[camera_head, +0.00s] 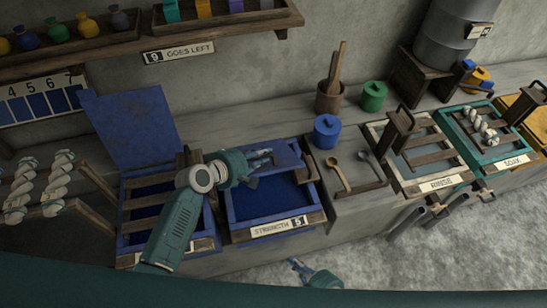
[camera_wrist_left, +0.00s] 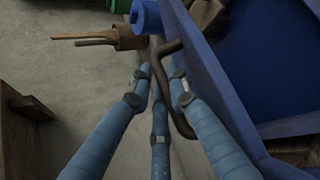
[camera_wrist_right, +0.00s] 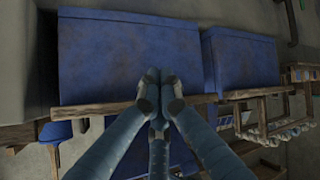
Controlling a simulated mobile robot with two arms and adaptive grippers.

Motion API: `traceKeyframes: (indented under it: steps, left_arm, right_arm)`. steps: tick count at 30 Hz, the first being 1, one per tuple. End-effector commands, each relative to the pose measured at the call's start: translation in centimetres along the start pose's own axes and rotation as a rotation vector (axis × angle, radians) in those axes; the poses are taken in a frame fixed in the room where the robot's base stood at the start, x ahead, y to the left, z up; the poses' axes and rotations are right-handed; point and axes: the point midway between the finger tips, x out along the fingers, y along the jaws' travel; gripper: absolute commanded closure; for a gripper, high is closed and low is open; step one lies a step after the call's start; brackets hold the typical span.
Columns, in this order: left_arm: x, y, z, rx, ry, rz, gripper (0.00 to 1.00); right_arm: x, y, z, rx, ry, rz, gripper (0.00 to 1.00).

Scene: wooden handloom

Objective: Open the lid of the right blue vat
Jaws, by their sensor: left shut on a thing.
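The right blue vat (camera_head: 232,207) carries a label reading STRENGTH 5. Its dark blue inside shows at the front. In the left wrist view, my left gripper (camera_wrist_left: 160,80) is shut on the dark bent handle (camera_wrist_left: 181,119) of the blue lid (camera_wrist_left: 212,85). My right gripper (camera_head: 300,268) is low in front of the vats. In the right wrist view (camera_wrist_right: 158,82) its fingertips are together and empty, with blue panels beyond.
The left blue vat's lid (camera_head: 130,130) stands upright at the back. Spoons (camera_head: 340,176) lie right of the vat. Rinse (camera_head: 440,183) and soap (camera_head: 513,160) basins stand further right.

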Motion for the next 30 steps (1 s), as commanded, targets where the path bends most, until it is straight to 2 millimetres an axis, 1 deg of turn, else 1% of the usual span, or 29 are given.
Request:
traceKeyframes:
  steps: [1,2,3,5,6,9,11,12,14,17,18,20,22,23,24,26,27,29,30]
  left_arm:
    - [0.0,0.1,0.0,0.005,0.001,0.001,1.00]
    - [0.0,0.1,0.0,0.005,0.001,0.001,1.00]
    - [0.0,0.1,0.0,0.005,0.001,0.001,1.00]
    - [0.0,0.1,0.0,0.005,0.001,0.001,1.00]
    - [0.0,0.1,0.0,0.005,0.001,0.001,1.00]
    - [0.0,0.1,0.0,0.005,0.001,0.001,1.00]
    - [0.0,0.1,0.0,0.005,0.001,0.001,1.00]
    - [0.0,0.1,0.0,0.005,0.001,0.001,1.00]
    - [0.0,0.1,0.0,0.005,0.001,0.000,1.00]
    - [0.0,0.1,-0.1,0.004,0.001,0.000,1.00]
    - [0.0,0.0,-0.1,0.004,0.001,0.000,1.00]
    - [0.0,0.0,-0.1,0.004,0.001,0.000,1.00]
    - [0.0,0.0,-0.1,0.004,0.002,0.000,1.00]
    - [0.0,0.0,-0.1,0.004,0.002,0.000,1.00]
    - [0.0,0.0,-0.1,0.004,0.002,0.000,1.00]
    - [0.0,0.0,-0.1,0.004,0.002,0.000,1.00]
    - [0.0,0.0,-0.1,0.005,0.002,-0.001,1.00]
    - [0.0,0.0,-0.1,0.005,0.002,-0.001,1.00]
    - [0.0,0.0,-0.1,0.005,0.002,-0.001,1.00]
  right_arm:
    - [1.0,1.0,-4.7,-0.100,0.133,-0.017,1.00]
    - [1.5,1.4,-7.4,-0.152,0.208,-0.028,1.00]
    - [2.2,2.2,-11.0,-0.220,0.307,-0.044,1.00]
    - [3.0,3.4,-16.4,-0.321,0.450,-0.082,1.00]
    - [3.2,4.0,-19.9,-0.396,0.544,-0.120,1.00]
    - [2.8,4.1,-26.7,-0.587,0.737,-0.263,1.00]
    - [2.1,3.9,-29.3,-0.709,0.819,-0.374,1.00]
    - [1.6,3.8,-30.4,-0.793,0.857,-0.458,1.00]
    - [0.7,3.9,-31.2,-0.921,0.884,-0.594,1.00]
    - [-0.7,5.5,-30.4,-1.137,0.839,-0.837,1.00]
    - [-1.2,6.9,-29.7,-1.221,0.788,-0.935,1.00]
    - [-2.0,9.8,-28.3,-1.338,0.672,-1.076,1.00]
    - [-3.0,14.3,-26.9,-1.458,0.490,-1.216,1.00]
    - [-3.4,16.4,-26.6,-1.504,0.404,-1.263,1.00]
    - [-4.0,19.0,-26.6,-1.565,0.294,-1.309,1.00]
    - [-4.1,22.1,-27.6,-1.669,0.162,-1.336,1.00]
    - [-3.9,23.4,-28.8,-1.747,0.099,-1.331,1.00]
    - [-3.3,24.6,-31.1,-1.864,0.039,-1.300,1.00]
    - [-2.8,25.1,-32.5,-1.935,0.013,-1.271,1.00]
